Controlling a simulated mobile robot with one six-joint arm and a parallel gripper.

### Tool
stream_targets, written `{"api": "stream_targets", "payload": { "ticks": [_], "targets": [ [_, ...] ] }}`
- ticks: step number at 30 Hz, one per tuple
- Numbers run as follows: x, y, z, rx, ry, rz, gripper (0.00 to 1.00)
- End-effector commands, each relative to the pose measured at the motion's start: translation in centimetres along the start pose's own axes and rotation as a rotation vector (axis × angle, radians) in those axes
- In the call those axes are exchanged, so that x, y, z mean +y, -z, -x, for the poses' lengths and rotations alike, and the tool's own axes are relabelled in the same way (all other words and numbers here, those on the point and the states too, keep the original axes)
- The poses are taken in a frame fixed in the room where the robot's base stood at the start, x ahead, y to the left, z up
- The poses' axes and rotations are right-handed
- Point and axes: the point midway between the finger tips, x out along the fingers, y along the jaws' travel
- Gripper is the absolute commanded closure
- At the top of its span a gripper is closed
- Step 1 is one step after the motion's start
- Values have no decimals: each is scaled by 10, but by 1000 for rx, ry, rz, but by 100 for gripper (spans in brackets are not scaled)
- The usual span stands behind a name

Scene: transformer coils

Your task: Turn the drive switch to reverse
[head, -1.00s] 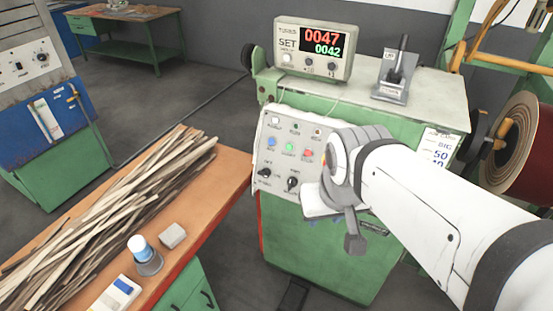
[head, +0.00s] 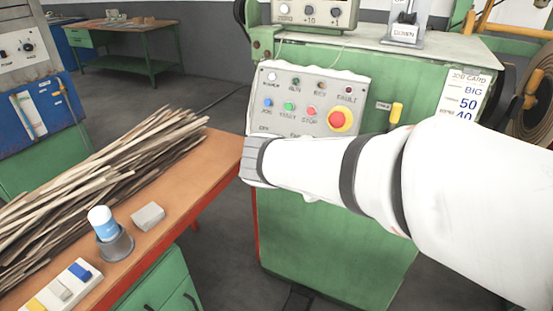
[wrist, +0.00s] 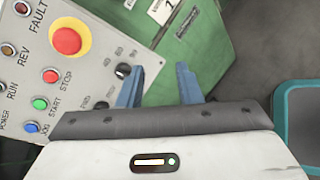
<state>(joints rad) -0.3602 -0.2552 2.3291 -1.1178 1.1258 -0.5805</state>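The control panel (head: 300,84) is on the front of the green machine. In the wrist view the panel (wrist: 30,105) is rotated, with two black rotary knobs near its right edge. The lower knob (wrist: 102,105), with what looks like an FWD label, appears to be the drive switch; its setting is unreadable. The upper knob (wrist: 123,70) has number marks. My gripper (wrist: 160,78) is open and empty; its left blue finger overlaps the panel's edge beside the knobs, and contact cannot be told. In the head view my arm hides both knobs and the fingers.
The panel also has a red emergency button (head: 341,120) and several small coloured buttons and lamps. An orange workbench (head: 190,200) with wooden strips (head: 110,165) stands at left. Dark floor shows between bench and machine.

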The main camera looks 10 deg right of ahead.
Motion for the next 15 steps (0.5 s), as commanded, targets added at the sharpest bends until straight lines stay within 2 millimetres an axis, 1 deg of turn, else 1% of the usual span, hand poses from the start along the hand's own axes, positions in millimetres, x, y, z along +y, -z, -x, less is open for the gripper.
{"api": "stream_targets", "payload": {
  "ticks": [1,3,6,9,12,15],
  "targets": [
    [-1,27,-16,-41,-63,102,68],
    [13,46,-22,-106,-153,238,68],
    [32,73,-24,-203,-274,413,68],
    [49,97,-20,-295,-377,552,68],
    [62,116,-13,-368,-454,650,68],
    [71,127,-7,-418,-504,708,68]
  ]
}}
